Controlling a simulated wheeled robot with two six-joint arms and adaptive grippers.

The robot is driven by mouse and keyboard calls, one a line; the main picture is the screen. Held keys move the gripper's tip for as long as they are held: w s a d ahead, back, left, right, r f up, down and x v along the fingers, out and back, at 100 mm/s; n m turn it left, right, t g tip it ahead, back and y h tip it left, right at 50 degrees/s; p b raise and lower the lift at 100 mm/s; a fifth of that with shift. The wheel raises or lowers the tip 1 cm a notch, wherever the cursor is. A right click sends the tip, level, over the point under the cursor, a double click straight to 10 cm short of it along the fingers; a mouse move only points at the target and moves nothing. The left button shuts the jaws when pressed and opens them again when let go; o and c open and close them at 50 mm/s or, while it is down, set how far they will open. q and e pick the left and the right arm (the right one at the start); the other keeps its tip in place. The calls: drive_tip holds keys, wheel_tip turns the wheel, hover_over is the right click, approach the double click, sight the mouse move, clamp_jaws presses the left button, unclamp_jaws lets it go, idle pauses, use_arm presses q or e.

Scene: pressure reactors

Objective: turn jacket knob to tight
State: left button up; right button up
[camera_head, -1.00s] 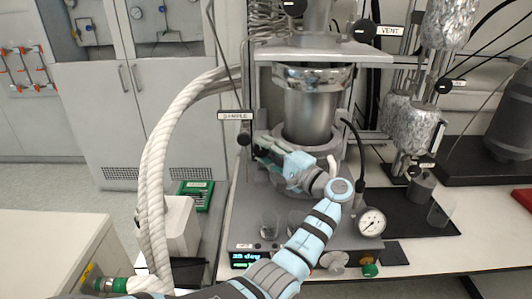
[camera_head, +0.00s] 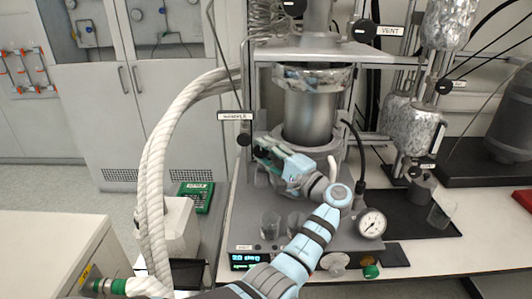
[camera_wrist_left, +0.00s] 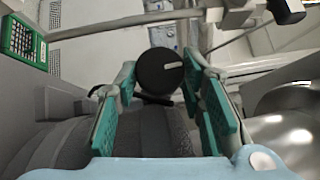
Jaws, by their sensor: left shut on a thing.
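In the left wrist view the jacket knob (camera_wrist_left: 160,72), a round black knob with a pale mark on its face, sits between the fingertips of my left gripper (camera_wrist_left: 160,78). The green pads flank it and the gripper is shut on it. In the head view the left gripper (camera_head: 264,151) is at the left front of the steel reactor vessel (camera_head: 308,112). There a black knob (camera_head: 244,139) shows just left of the fingers, under a label too blurred to read. My right gripper is out of view.
A black vent knob (camera_head: 364,30) is at upper right. Thick white hoses (camera_head: 160,160) curve down at left. A green device (camera_head: 196,196) lies left of the reactor.

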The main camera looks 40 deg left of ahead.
use_arm(q)
drive_tip(key=o, duration=0.9)
drive_tip(key=d, duration=0.4)
drive_tip(key=s+d+f, duration=0.1)
drive_tip(key=d, duration=0.6)
drive_tip(key=shift+s+d+f, duration=0.25)
drive_tip(key=shift+s+d, duration=0.1)
